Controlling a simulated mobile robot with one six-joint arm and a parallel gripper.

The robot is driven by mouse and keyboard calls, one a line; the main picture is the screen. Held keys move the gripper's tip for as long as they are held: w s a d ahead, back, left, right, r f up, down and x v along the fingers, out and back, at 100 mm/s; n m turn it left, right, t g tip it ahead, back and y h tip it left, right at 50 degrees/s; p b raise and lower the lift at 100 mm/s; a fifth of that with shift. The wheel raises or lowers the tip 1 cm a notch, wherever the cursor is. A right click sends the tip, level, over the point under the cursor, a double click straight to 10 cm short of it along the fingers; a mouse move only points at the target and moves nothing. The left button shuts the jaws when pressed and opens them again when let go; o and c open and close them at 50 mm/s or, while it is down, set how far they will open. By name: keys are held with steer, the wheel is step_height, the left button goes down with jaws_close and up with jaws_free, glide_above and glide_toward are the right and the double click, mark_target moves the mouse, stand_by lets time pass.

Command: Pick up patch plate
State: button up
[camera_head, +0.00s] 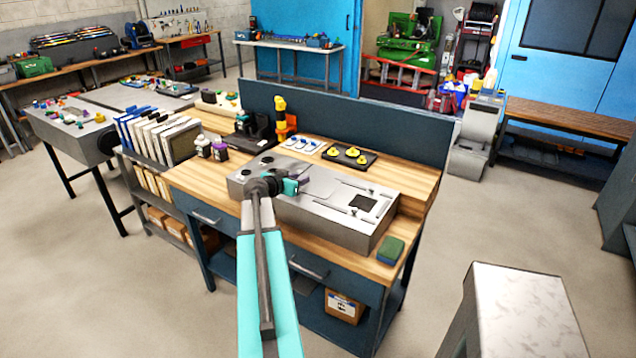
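A long grey metal duct box (345,232) lies on the wooden workbench (410,205). A dark square (363,203) shows on its top toward the right end, with thin rail-like strips beside it. I cannot tell for sure which piece is the patch plate; a flat grey area near those strips blends with the duct top. My gripper (303,185) is over the left-middle of the duct, left of the dark square. It is small and partly hidden by my wrist, so its finger gap and any contact with the duct are unclear.
A black tray (372,161) with yellow knobs and a white card (302,145) lie behind the duct. A green block (391,250) sits at the bench's front right. A yellow tool (280,112), small jars (203,147) and upright binders (182,140) stand at left. A blue panel (400,146) closes the back.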

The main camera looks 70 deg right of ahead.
steer(key=shift+p+x, duration=0.3)
steer(key=shift+x, duration=0.75)
jaws_close()
